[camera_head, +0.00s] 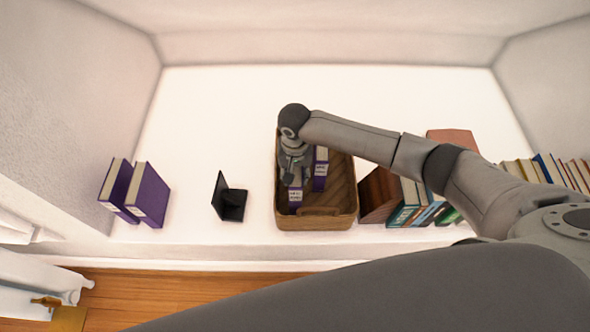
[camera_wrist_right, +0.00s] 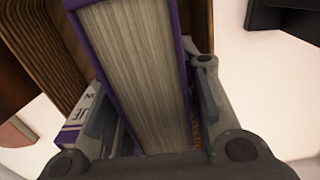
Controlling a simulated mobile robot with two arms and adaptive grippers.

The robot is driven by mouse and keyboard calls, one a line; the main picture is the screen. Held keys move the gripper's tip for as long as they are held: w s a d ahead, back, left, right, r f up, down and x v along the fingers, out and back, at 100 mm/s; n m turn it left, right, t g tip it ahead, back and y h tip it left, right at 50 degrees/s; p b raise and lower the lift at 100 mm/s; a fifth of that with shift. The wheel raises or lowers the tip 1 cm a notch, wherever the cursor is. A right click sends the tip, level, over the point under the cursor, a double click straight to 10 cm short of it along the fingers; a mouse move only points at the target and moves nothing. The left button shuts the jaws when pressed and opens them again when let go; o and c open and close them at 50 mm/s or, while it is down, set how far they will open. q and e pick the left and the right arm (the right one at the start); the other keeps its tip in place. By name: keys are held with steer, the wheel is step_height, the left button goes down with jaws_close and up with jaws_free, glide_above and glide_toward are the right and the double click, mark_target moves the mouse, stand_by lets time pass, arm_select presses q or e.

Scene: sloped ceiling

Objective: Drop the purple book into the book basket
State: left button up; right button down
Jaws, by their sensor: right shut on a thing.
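The wicker book basket (camera_head: 345,210) stands in the middle of the white surface in the head view. My right gripper (camera_head: 294,178) points down inside the basket's outline, at its left side. It is shut on a purple book (camera_head: 295,198), whose cream page edges fill the middle of the right wrist view (camera_wrist_right: 140,75). A second purple book (camera_head: 320,172) stands in the basket just right of the gripper. The basket's brown wall (camera_wrist_right: 45,40) shows at the left of the wrist view. Whether the held book touches the basket floor is hidden. My left gripper is not in view.
Two purple books (camera_head: 150,195) stand at the left. A black bookend (camera_head: 230,200) stands between them and the basket. A wooden bookend (camera_head: 380,195) and a row of books (camera_head: 410,205) stand close to the basket's right. The surface behind the basket is clear.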

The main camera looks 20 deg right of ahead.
steer(key=c, duration=1.1)
jaws_free()
steer(key=shift+o, duration=0.2)
steer(key=shift+r, duration=0.15)
steer(key=shift+w+r, duration=0.1)
steer(key=shift+r, duration=0.2)
step_height(320, 180, up, 12)
steer(key=shift+r+p, duration=0.2)
steer(key=shift+p, duration=0.35)
